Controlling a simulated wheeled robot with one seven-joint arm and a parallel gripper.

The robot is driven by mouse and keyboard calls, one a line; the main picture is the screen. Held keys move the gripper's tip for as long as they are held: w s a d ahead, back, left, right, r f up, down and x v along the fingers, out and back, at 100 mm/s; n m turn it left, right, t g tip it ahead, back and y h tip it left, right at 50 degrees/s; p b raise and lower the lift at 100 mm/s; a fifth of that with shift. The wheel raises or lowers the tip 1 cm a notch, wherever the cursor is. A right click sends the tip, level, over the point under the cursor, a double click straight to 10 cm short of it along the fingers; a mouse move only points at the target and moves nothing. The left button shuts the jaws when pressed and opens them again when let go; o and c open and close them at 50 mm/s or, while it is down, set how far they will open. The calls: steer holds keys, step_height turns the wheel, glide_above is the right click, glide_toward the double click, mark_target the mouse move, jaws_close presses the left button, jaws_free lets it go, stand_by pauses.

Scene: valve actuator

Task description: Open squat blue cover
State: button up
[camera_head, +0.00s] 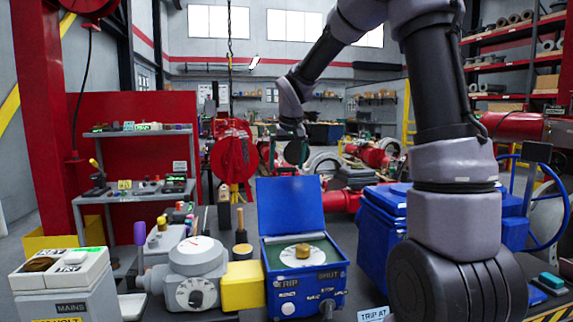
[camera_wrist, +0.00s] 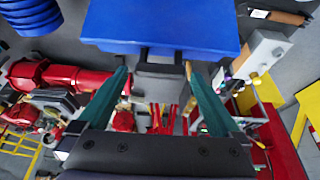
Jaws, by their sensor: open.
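A blue box (camera_head: 305,289) on the bench has its blue cover (camera_head: 290,206) standing upright at the back. A brass-coloured knob (camera_head: 302,251) on a pale dial shows inside it. My gripper (camera_head: 297,152) is above and apparently beyond the cover's top edge. In the wrist view my gripper (camera_wrist: 157,68) has its two teal fingers spread and nothing clasped. A broad blue panel (camera_wrist: 160,22), apparently the cover, fills the top there, with a dark grey bracket-like piece below it near the fingertips. I cannot tell whether the fingers touch it.
Another blue box (camera_head: 385,240) stands to the right, partly hidden by my arm. Left of the open box are a yellow block (camera_head: 242,286), a grey gauge housing (camera_head: 197,262) and a MAINS box (camera_head: 62,283). A blue handwheel (camera_head: 545,210) is at far right.

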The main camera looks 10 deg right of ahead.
steer(key=shift+w+f, duration=0.1)
steer(key=shift+f, duration=0.15)
jaws_close()
steer(key=s+r+t, duration=0.1)
steer(key=s+t, duration=0.2)
steer(key=s, duration=0.5)
steer(key=shift+r, duration=0.4)
